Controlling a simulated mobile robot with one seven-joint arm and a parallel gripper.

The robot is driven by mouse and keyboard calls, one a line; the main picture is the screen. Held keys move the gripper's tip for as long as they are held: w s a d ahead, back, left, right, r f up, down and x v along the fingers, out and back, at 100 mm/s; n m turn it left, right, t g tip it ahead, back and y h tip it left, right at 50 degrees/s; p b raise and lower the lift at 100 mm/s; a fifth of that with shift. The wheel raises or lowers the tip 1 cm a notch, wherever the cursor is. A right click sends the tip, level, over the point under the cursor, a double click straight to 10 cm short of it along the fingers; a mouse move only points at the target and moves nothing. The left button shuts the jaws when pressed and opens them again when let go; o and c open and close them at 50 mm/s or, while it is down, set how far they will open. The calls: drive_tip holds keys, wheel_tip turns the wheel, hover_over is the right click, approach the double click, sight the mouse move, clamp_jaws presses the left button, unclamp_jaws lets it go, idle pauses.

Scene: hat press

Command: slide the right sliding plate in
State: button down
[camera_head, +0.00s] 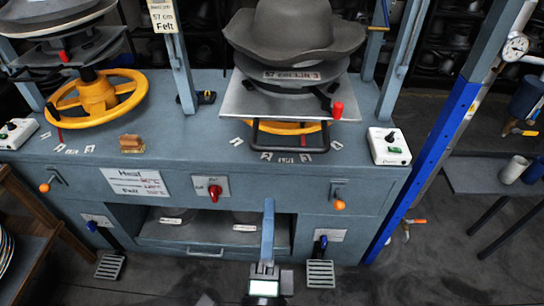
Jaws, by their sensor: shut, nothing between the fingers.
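The right sliding plate (235,103) is a flat grey metal plate under the right press's grey hat form (290,35). It juts toward me over the bench. A black loop handle (290,150) shows below its front edge, and a red knob (338,110) is at its right. My gripper (268,205) shows at the bottom centre as a slim blue upright shape above a grey metal body. It is shut and empty. In the picture it lies well below the plate and handle, in front of the lower shelf, and appears apart from both.
The blue-grey bench (70,190) spans the view, with a yellow handwheel (95,98) at left and a white control box (389,146) at right. Orange-tipped levers and floor pedals (320,274) are at its front. A bright blue post (440,150) stands at right.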

drive_tip(key=w+r+p, duration=0.2)
drive_tip(key=w, duration=0.7)
drive_tip(key=shift+w, duration=0.15)
drive_tip(key=shift+w, duration=0.1)
